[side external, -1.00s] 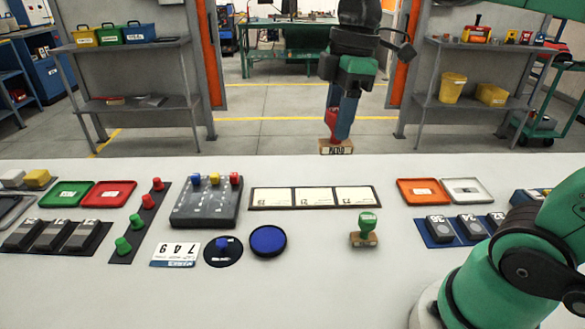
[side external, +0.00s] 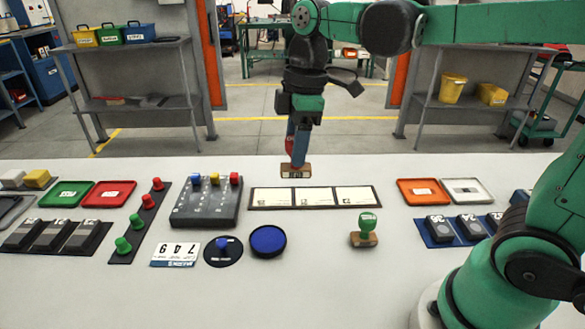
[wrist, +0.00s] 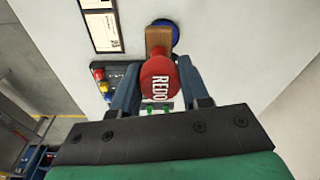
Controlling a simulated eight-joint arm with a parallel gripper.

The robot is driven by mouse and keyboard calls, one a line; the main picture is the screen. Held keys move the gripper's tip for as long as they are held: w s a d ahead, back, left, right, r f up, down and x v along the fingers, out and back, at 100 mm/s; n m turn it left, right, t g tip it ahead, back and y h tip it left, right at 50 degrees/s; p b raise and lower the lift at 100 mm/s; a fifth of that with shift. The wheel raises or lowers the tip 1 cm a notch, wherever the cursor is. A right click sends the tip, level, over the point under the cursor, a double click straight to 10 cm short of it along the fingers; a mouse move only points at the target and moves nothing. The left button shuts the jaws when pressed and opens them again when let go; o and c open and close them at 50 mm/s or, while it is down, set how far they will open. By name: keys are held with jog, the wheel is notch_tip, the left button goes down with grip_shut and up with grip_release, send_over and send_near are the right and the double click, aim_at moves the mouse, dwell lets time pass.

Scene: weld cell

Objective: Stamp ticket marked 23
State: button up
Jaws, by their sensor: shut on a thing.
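My gripper (side external: 296,150) is shut on a red stamp with a wooden base (side external: 295,171). It holds the stamp above the far edge of the row of tickets. In the wrist view my gripper's fingers (wrist: 160,68) sit on both sides of the red handle (wrist: 159,82), marked REDO. Three pale tickets lie side by side in a dark frame (side external: 313,207); their numbers are too small to read. A round blue pad (side external: 268,240) lies in front of the tickets, partly hidden behind the stamp base in the wrist view (wrist: 176,34).
A green-handled stamp (side external: 366,229) stands right of the blue pad. An orange tray (side external: 424,191) is at right. The front middle of the table is clear.

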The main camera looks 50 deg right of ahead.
jog(key=shift+w+a+f, duration=0.45)
jog(key=shift+a+f, duration=0.3)
jog(key=shift+f, duration=1.35)
jog(key=shift+w+a+f, duration=0.45)
jog(key=shift+a+f, duration=0.25)
jog(key=shift+f, duration=1.35)
jog(key=shift+w+a+f, duration=0.45)
jog(key=shift+a+f, duration=0.3)
jog(key=shift+f, duration=1.35)
jog(key=shift+f, duration=0.55)
jog(key=shift+r, duration=0.1)
notch_tip(320, 180, up, 7)
jog(key=shift+d, duration=0.1)
